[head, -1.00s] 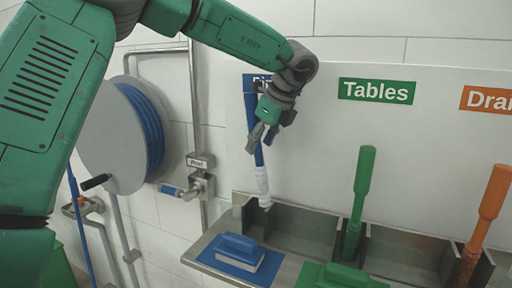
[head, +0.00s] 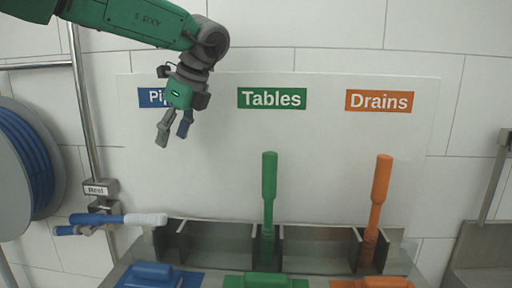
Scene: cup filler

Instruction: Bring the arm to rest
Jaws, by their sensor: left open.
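My left gripper (head: 174,132) is open and empty, pointing down in front of the white board below the blue "Pi..." sign (head: 152,98), which it partly covers. A blue brush with a white head (head: 118,219) is tilted flat, near horizontal, at the left end of the rack (head: 205,243). It is apart from the gripper and lower down; what supports it I cannot tell. A green brush (head: 269,190) and an orange brush (head: 378,200) stand upright in their rack compartments. My right gripper does not show.
Blue, green (head: 265,281) and orange (head: 372,283) blocks lie on the shelf in front of the rack. A hose reel (head: 25,165) and a pipe with a valve labelled "Reel" (head: 101,187) are at the left. A steel basin (head: 480,255) is at the right.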

